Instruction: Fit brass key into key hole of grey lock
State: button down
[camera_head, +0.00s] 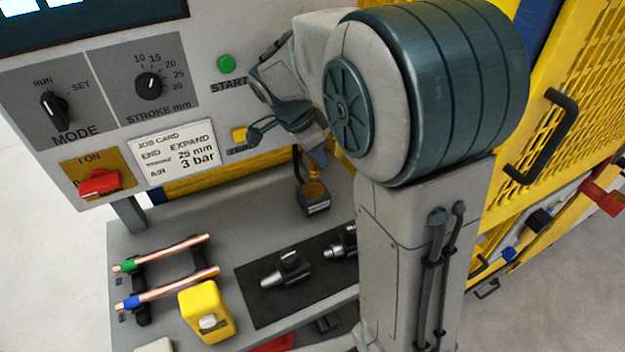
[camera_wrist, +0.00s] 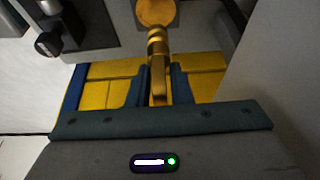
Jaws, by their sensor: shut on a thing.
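My gripper (camera_wrist: 158,88) points down with its blue fingers shut on the brass key (camera_wrist: 158,62), in the middle of the wrist view. The key's ringed shaft runs up toward a round brass face (camera_wrist: 154,12) at the top edge. The dark grey lock (camera_head: 316,206) stands on the bench in the head view, below my gripper (camera_head: 317,157). Brass shows on top of the lock, close under the fingers. The key hole is not visible, and I cannot tell whether the key tip is in it or just above it.
A black mat (camera_head: 262,313) with metal tools lies in front of the lock. Copper tubes (camera_head: 165,288) rest on a rack at left, beside a yellow block (camera_head: 207,310). The control panel (camera_head: 205,70) rises behind. A yellow mesh guard (camera_head: 575,60) stands at right.

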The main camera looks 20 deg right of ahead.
notch_tip(320, 180, down, 8)
jog(key=shift+r+p, duration=0.2)
jog(key=shift+p, duration=0.2)
jog(key=shift+f, duration=0.15)
jog(key=c, duration=1.3)
grip_release()
